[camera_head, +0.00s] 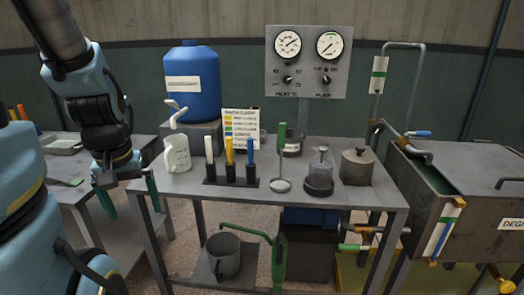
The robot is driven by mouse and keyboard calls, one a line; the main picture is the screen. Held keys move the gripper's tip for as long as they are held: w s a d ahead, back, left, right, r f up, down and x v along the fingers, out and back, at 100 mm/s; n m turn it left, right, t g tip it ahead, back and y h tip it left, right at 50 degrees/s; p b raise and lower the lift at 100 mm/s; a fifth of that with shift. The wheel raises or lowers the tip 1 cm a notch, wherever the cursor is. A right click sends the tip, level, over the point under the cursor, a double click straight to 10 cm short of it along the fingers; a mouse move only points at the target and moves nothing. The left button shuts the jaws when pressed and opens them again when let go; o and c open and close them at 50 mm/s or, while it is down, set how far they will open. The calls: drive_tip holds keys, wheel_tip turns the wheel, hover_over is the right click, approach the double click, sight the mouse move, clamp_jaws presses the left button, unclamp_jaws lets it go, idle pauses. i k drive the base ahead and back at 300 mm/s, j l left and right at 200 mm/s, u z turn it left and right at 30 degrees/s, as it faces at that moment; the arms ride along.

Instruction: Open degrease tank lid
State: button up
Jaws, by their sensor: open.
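The degrease tank (428,202) is a dark metal box at the right, with a partly readable "DEGR" label on its front. Its lid (488,190) looks flat and shut over much of the top, with a dark bar handle (510,182) near the right edge. A green inner strip shows along the tank's left part. The tank runs out of the picture at the right. My gripper (126,200) hangs at the left, fingers downward, open and empty, in front of the table's left end and far from the tank.
A metal table (300,205) stands between my gripper and the tank. A blue barrel (192,82) and gauge panel (309,62) stand behind.

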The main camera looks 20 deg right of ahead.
sight(478, 169)
drive_tip(key=l+z, duration=0.25)
drive_tip(key=l, duration=0.7)
drive_tip(key=l+z, duration=0.25)
drive_tip(key=l, duration=0.7)
drive_tip(key=l+z, duration=0.2)
drive_tip(key=l, duration=0.7)
